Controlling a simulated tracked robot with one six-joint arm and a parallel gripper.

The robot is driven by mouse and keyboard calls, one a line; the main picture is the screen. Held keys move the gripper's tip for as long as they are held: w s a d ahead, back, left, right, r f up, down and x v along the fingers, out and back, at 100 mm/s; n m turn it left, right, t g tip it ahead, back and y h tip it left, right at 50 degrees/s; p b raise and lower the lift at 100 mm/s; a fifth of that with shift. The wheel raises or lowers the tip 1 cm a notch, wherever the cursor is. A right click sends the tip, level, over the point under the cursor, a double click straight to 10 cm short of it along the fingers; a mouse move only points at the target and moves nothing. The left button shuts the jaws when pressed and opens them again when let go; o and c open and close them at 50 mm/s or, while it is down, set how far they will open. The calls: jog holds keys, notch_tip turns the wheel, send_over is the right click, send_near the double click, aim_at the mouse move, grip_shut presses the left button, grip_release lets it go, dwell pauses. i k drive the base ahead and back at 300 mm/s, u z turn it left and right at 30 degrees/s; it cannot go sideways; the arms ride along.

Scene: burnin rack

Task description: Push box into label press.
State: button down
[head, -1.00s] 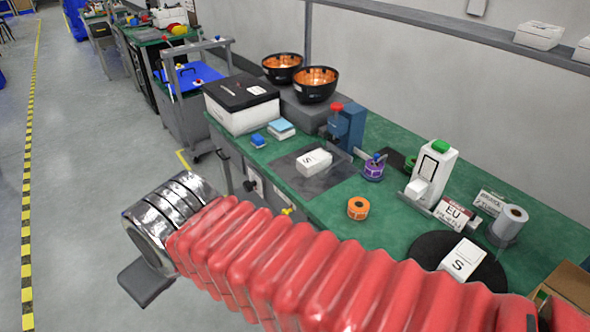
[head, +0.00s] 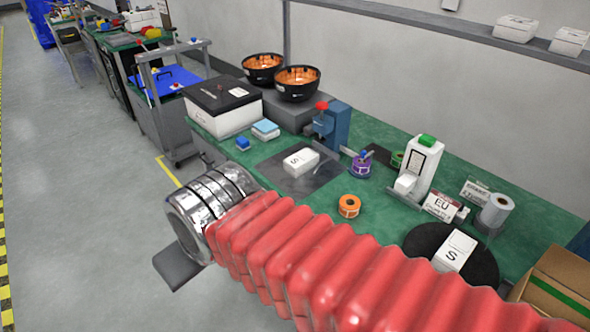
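A white box (head: 301,161) marked S lies on a dark grey mat (head: 323,182) on the green bench, just in front of the label press. The label press (head: 331,127) is a blue upright machine with a red knob on top. A second white box (head: 455,250) marked S lies on a black round plate (head: 420,238) at the right. My arm reaches across the front in a red ribbed sleeve. At its metal end, part of my gripper (head: 180,266) shows as a grey piece over the floor, left of the bench and apart from both boxes. Its fingers cannot be made out.
Orange (head: 349,205) and purple (head: 361,166) rolls stand right of the mat. A white bottle (head: 424,165), an EU sign (head: 440,206) and a label roll (head: 496,210) stand farther right. A black-lidded white box (head: 222,106) and two bowls (head: 297,83) are behind. The floor at left is clear.

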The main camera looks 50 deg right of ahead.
aim_at(305, 160)
jog(key=i, duration=0.95)
jog(key=u, duration=0.55)
